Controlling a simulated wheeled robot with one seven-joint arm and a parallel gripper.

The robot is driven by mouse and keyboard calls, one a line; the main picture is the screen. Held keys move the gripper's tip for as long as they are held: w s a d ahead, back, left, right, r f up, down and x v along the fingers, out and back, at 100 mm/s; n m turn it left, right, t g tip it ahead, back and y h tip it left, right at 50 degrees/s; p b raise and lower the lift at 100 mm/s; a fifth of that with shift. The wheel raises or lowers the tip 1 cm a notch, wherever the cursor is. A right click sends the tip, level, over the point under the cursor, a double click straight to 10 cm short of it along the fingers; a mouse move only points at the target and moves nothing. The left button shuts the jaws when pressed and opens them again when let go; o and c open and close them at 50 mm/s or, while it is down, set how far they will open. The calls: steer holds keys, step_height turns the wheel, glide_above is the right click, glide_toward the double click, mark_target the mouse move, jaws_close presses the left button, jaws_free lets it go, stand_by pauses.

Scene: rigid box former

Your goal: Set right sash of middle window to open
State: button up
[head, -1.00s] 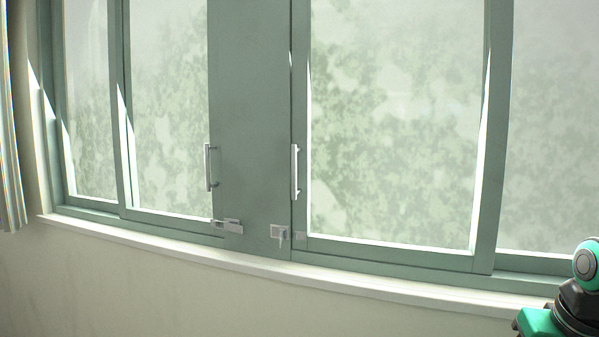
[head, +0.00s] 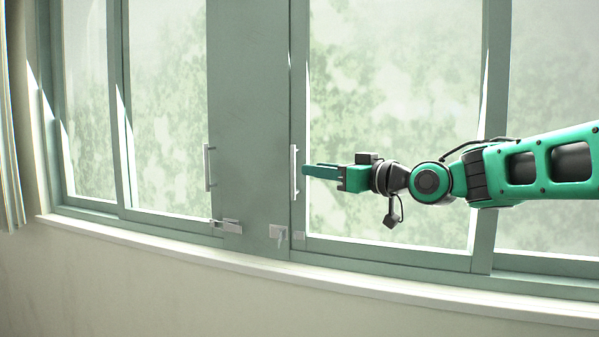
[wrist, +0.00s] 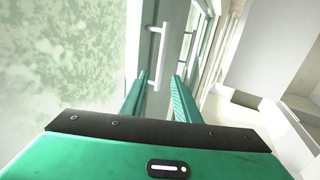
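A green-framed glass sash (head: 392,90) right of the wide middle panel carries a vertical silver handle (head: 294,172) on its left stile. The wrist view also shows this handle (wrist: 156,55). My gripper (head: 304,170) reaches in from the right, with its fingertips close to the handle. In the wrist view its two fingers (wrist: 161,76) are apart, and the handle bar appears between them. I cannot tell whether either finger touches it. The sash stands against the wide panel, with no gap visible there.
Another glass sash with its own handle (head: 208,168) lies left of the wide panel (head: 250,110). A silver bolt (head: 230,226) and a small latch (head: 279,233) sit low on the panel. A white sill (head: 330,287) runs below. A curtain (head: 10,130) hangs at far left.

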steer(key=x, duration=0.7)
steer(key=shift+a, duration=0.15)
steer(key=shift+w, duration=0.15)
jaws_close()
